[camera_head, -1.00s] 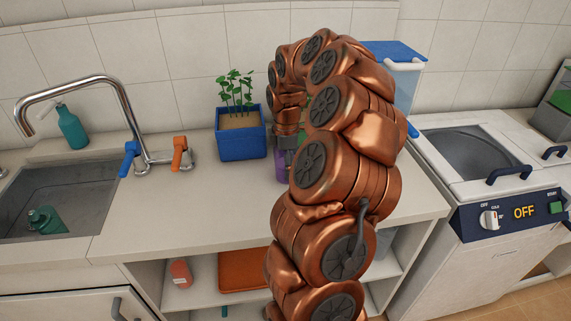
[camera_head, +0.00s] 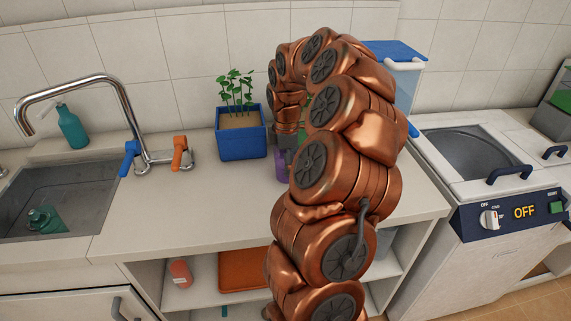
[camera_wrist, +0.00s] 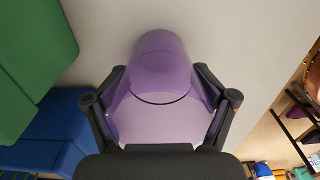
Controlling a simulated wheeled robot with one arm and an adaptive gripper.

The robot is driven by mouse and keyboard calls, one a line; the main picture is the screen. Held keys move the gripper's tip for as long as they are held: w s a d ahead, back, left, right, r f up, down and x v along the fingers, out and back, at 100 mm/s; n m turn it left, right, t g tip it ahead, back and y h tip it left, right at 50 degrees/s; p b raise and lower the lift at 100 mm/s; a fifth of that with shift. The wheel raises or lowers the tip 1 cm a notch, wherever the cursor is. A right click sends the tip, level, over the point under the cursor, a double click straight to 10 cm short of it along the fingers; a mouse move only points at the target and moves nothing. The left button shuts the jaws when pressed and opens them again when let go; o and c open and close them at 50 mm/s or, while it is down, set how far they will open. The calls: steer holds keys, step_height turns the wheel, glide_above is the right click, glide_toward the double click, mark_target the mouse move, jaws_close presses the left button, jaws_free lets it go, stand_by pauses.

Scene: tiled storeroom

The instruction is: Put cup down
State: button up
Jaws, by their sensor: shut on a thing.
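A translucent purple cup (camera_wrist: 160,68) is between the two dark fingers of my gripper (camera_wrist: 160,110) in the wrist view, with a finger against each side. My gripper is shut on it. In the head view only a sliver of the purple cup (camera_head: 282,166) shows at the left edge of my copper arm, just right of the blue planter. The cup appears at or very close to the pale counter (camera_head: 230,195); I cannot tell whether its base touches. My arm hides most of the cup and gripper.
A blue planter (camera_head: 241,143) with a seedling stands left of the cup. A sink (camera_head: 60,200) with a tall faucet (camera_head: 135,130) is at left. A blue-lidded container (camera_head: 403,85) stands behind my arm. The counter's front left is clear. A machine (camera_head: 490,180) stands at right.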

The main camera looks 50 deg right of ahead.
steer(key=shift+w+r, duration=0.1)
steer(key=shift+r, duration=0.4)
steer(key=c, duration=0.5)
step_height(320, 180, up, 2)
steer(key=shift+b, duration=0.5)
steer(key=shift+c, duration=0.6)
steer(key=shift+a+r, duration=0.15)
steer(key=shift+r, duration=0.05)
steer(key=s+a+b, duration=0.1)
steer(key=a, duration=0.4)
steer(key=s+a+r+b, duration=0.1)
steer(key=s+a, duration=0.1)
steer(key=a, duration=0.3)
steer(key=s+a+b, duration=0.1)
steer(key=a, duration=0.4)
steer(key=shift+s+r, duration=0.25)
steer(key=shift+s, duration=0.1)
steer(key=shift+a, duration=0.15)
